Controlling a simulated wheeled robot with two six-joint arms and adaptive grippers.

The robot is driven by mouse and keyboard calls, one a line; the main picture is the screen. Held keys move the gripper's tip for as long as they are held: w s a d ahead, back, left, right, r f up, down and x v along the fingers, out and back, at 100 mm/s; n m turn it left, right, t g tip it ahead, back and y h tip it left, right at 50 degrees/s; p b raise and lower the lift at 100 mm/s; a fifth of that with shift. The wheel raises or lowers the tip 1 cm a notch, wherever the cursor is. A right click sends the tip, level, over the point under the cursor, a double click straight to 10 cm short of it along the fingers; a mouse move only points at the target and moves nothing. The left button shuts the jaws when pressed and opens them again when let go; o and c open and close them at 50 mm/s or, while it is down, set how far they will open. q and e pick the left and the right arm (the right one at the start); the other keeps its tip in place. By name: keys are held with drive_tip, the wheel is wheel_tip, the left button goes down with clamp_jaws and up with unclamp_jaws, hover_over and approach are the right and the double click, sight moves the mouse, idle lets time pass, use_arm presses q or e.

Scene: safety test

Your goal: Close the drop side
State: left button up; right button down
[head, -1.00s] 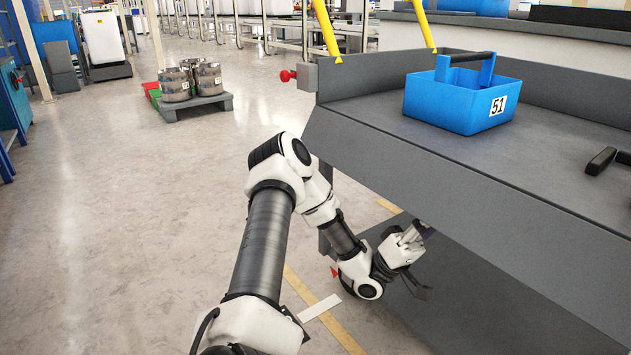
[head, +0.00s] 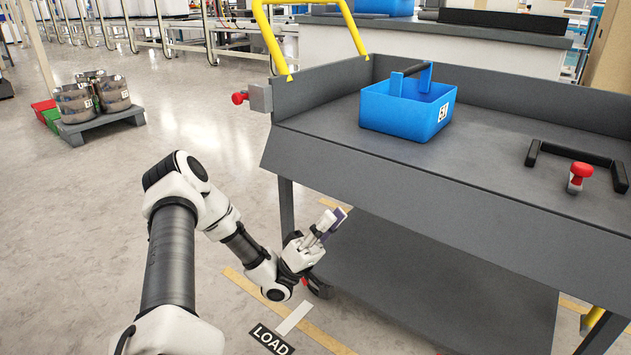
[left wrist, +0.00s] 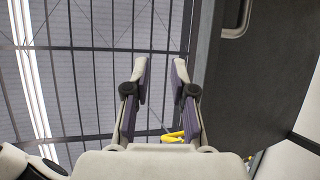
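The drop side (head: 430,190) is the long grey panel along the near edge of the cart. It slants outward and down from the cart bed (head: 480,150). My left gripper (head: 333,218) is low, just below the panel's lower edge towards its left end, with fingers pointing up. The left wrist view looks up past the two fingers (left wrist: 159,70), which stand apart with nothing between them. A dark panel (left wrist: 270,70) fills the right of that view, beside the fingers. I cannot tell whether the gripper touches it. My right gripper is not in view.
A red knob (head: 239,98) sits at the cart's left end, and another red knob (head: 578,175) is at the right by a black handle (head: 575,153). A blue tote (head: 405,115) stands on the bed. A lower shelf (head: 440,285) lies below.

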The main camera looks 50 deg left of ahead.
use_arm(q)
drive_tip(key=w+d+r+n+g+y+p, duration=0.1)
drive_tip(key=w+d+r+g+p, duration=0.15)
drive_tip(key=d+r+p, duration=0.55)
drive_tip(key=w+d+r+g+p, duration=0.2)
drive_tip(key=w+d+r+p, duration=0.2)
drive_tip(key=r+p, duration=0.8)
drive_tip(key=w+d+r+n+g+y+p, duration=0.1)
drive_tip(key=d+r+g+y+p, duration=0.15)
drive_tip(key=d+p, duration=0.55)
drive_tip(key=w+d+r+g+y+p, duration=0.1)
drive_tip(key=w+d+g+y+p, duration=0.2)
drive_tip(key=p, duration=0.8)
drive_tip(key=s+d+f+m+g+y+p, duration=0.1)
drive_tip(key=s+d+f+g+y+p, duration=0.15)
drive_tip(key=s+p, duration=0.25)
drive_tip(key=s+d+f+g+y+p, duration=0.1)
drive_tip(key=s+d+g+y+p, duration=0.1)
drive_tip(key=s+g+y+p, duration=0.3)
drive_tip(key=s+a+f+g+y+p, duration=0.1)
drive_tip(key=s+a+g+y, duration=0.1)
drive_tip(key=s, duration=0.5)
drive_tip(key=s+a+f+m+g+y+p, duration=0.1)
drive_tip(key=s+a+f+g+y+p, duration=0.1)
drive_tip(key=s+a+g, duration=0.2)
drive_tip(key=s, duration=0.3)
drive_tip(key=shift+s+a+f, duration=0.15)
drive_tip(key=shift+s+a, duration=0.05)
drive_tip(key=shift+a, duration=0.2)
